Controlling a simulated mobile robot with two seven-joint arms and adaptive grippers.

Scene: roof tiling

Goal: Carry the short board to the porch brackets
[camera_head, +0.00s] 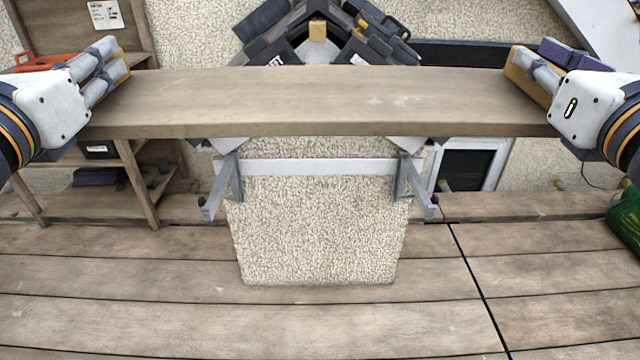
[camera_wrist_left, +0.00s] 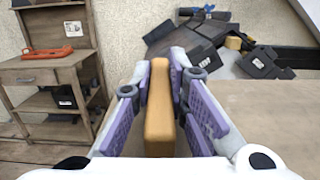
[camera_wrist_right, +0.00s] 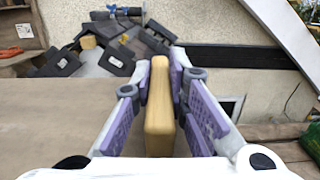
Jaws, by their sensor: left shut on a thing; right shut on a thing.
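The short board (camera_head: 310,102) is held level across the head view, with one gripper at each end. My left gripper (camera_head: 112,62) is shut on a light wooden grip block at the board's left end; the block (camera_wrist_left: 160,110) stands between the purple pads in the left wrist view. My right gripper (camera_head: 528,70) is shut on the matching block (camera_wrist_right: 159,110) at the right end. The two grey porch brackets, left (camera_head: 230,182) and right (camera_head: 409,182), stick out from a white rail (camera_head: 315,167) beyond and below the board. The board hides part of what lies behind it.
A pale rough-plastered block (camera_head: 318,235) stands below the rail. A small roof with dark tiles (camera_head: 270,48) rises behind the board. A wooden shelf unit (camera_head: 130,185) stands at left, a green object (camera_head: 625,215) at far right. The plank floor (camera_head: 130,300) in front is clear.

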